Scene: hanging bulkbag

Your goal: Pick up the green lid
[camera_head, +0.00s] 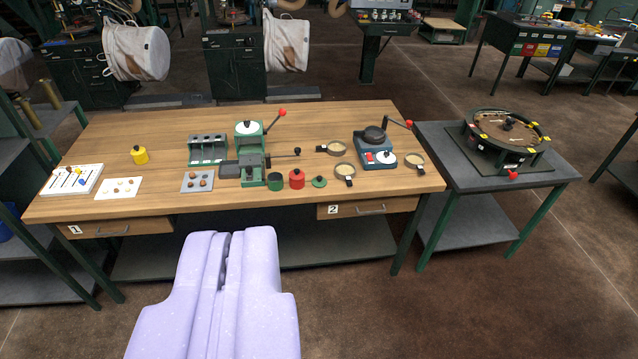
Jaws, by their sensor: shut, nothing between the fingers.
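The green lid (319,182) is a small flat disc with a raised knob. It lies on the wooden table top (330,115) near the front edge, right of a red pot (297,179). My gripper (231,233) is pale lavender and shows at the bottom, left of the middle. Its two fingers are together with nothing between them. It is in front of the table, apart from the lid, which is up and to the right of it in the picture.
A green pot (275,182) stands left of the red pot. A green machine with a red-knobbed lever (249,150) stands behind them. Round sieves (344,170) lie right of the lid. A yellow pot (140,155) stands far left. A grey side table (465,178) adjoins on the right.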

